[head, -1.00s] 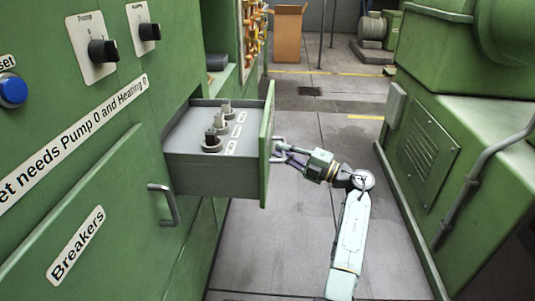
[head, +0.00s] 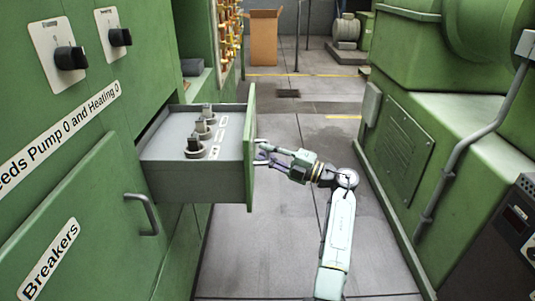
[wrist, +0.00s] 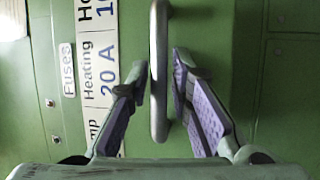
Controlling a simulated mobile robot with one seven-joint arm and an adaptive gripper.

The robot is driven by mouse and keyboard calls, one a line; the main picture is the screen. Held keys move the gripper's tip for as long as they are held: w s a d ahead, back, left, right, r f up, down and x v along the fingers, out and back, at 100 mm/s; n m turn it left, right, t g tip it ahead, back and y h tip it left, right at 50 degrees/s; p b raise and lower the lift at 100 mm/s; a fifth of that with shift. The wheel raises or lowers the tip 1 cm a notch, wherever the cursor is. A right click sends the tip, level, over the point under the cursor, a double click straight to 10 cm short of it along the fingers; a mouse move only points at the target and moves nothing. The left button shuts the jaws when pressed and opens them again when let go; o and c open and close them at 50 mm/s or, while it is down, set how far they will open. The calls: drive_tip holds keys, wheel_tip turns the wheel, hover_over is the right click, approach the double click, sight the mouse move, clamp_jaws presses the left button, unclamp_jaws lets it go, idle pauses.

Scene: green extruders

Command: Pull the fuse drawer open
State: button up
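The fuse drawer (head: 195,180) is a grey box with a green front panel. My gripper (head: 262,154) is at the outer side of the drawer front. In the wrist view my gripper (wrist: 160,75) has its purple-padded fingers apart, one on each side of the handle. A gap shows beside the bar, more clearly on the right.
The breakers door (head: 80,225) with its own handle (head: 146,212) is below and left of the drawer. A green machine (head: 410,150) lines the right side. The grey floor aisle (head: 275,240) between them is clear. A cardboard box (head: 264,38) stands far back.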

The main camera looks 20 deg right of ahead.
drive_tip(key=v, duration=1.2)
